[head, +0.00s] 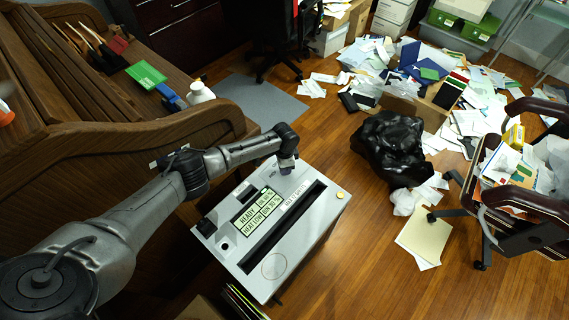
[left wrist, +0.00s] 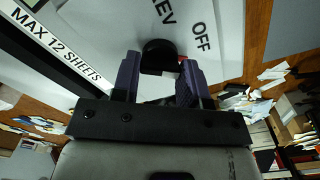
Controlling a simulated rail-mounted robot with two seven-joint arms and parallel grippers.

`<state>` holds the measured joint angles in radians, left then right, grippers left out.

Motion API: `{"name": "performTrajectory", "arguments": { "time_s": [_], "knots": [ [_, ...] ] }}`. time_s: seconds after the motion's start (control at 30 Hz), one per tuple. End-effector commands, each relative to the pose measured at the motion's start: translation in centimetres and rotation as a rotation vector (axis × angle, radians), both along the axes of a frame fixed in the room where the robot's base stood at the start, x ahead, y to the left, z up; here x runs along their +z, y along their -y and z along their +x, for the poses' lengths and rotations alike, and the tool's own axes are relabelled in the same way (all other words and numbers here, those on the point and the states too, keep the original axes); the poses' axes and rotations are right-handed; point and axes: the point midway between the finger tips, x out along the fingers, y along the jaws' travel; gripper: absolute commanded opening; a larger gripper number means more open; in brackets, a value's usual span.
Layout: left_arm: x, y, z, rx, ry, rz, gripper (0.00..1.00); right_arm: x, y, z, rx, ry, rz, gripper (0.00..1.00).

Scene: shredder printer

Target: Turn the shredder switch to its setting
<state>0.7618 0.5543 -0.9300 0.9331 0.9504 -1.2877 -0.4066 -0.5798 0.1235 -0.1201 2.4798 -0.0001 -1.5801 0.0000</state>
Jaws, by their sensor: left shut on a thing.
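In the left wrist view, the black round shredder switch (left wrist: 158,52) is on the shredder top, near printed words ending in "EV" and reading "OFF". My left gripper (head: 287,164) reaches down to the far end of the shredder top. In the left wrist view, its two fingers (left wrist: 160,76) are on either side of the switch and shut on it. The gripper hides the switch in the head view. The switch's pointing direction is unclear.
A wooden desk (head: 130,145) with folders and a white bottle (head: 200,92) stands at left. A black bag (head: 389,148) and scattered papers lie on the floor at right. An office chair (head: 525,195) holding papers is at the right edge.

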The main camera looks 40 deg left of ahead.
Motion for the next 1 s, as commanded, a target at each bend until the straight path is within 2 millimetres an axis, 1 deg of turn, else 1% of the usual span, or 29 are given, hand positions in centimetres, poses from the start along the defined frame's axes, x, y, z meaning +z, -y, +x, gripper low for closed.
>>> {"name": "performTrajectory", "arguments": {
  "time_s": [0.2, 0.5, 0.7, 1.0],
  "knots": [
    [0.00, 0.02, -0.06, -0.175, -0.002, -0.001, 0.17, 0.35, 0.08, -0.01, 0.002, -0.001, -0.003, 0.40],
    [-0.01, 0.02, -0.02, -0.348, -0.001, -0.001, 0.17, 0.49, 0.00, -0.01, 0.000, 0.000, 0.000, 0.40],
    [0.01, 0.04, 0.02, -0.408, 0.001, -0.001, 0.17, 0.54, -0.14, -0.01, -0.003, 0.000, 0.005, 0.40],
    [0.02, 0.04, 0.03, -0.435, 0.001, -0.001, 0.17, 0.55, -0.23, -0.01, -0.005, 0.000, 0.008, 0.40]
  ]
}}
